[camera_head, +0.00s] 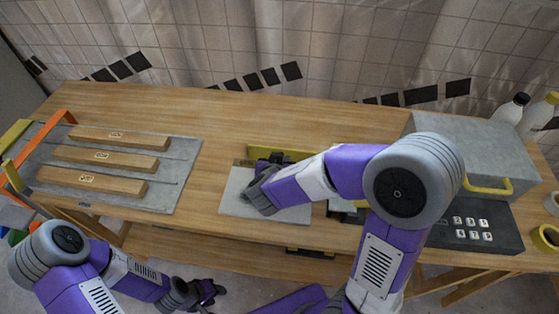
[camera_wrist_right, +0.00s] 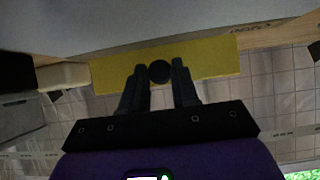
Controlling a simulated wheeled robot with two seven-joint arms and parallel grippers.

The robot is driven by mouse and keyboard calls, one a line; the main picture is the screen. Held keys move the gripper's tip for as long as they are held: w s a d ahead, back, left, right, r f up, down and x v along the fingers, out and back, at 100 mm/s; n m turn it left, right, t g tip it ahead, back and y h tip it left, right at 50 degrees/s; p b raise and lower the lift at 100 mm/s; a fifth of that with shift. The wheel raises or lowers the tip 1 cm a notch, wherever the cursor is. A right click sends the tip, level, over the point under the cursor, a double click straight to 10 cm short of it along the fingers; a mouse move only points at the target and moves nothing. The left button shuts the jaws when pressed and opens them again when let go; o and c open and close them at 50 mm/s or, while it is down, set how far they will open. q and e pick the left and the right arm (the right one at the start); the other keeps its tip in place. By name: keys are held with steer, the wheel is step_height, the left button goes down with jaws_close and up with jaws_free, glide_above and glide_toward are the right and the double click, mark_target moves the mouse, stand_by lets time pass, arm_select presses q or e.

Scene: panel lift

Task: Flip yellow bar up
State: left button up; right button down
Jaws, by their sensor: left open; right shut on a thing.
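The yellow bar (camera_head: 310,154) is along the far edge of a light grey panel (camera_head: 236,200) on the wooden table. It fills the middle of the right wrist view as a yellow strip (camera_wrist_right: 212,60). A dark round part (camera_wrist_right: 159,71) shows at the middle of the strip. My right gripper (camera_wrist_right: 158,78) has its two fingers close on either side of this part, shut on the bar there. In the head view my right arm hides much of the panel and part of the bar. My left gripper (camera_head: 208,292) is open and empty, low in front of the table.
A grey board (camera_head: 180,175) with several wooden blocks and an orange handle lies at left. A grey box (camera_head: 478,150) with a yellow handle, a dark button panel (camera_head: 508,238) and white bottles (camera_head: 510,110) are at right. The table's back middle is clear.

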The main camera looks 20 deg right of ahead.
steer(key=c, duration=0.9)
jaws_free()
steer(key=shift+o, duration=0.2)
steer(key=shift+s, duration=0.1)
steer(key=p+v, duration=0.1)
steer(key=v, duration=0.6)
steer(key=shift+s+a+r, duration=0.1)
steer(key=shift+s+r, duration=0.05)
steer(key=shift+r+p, duration=0.1)
steer(key=shift+p, duration=0.2)
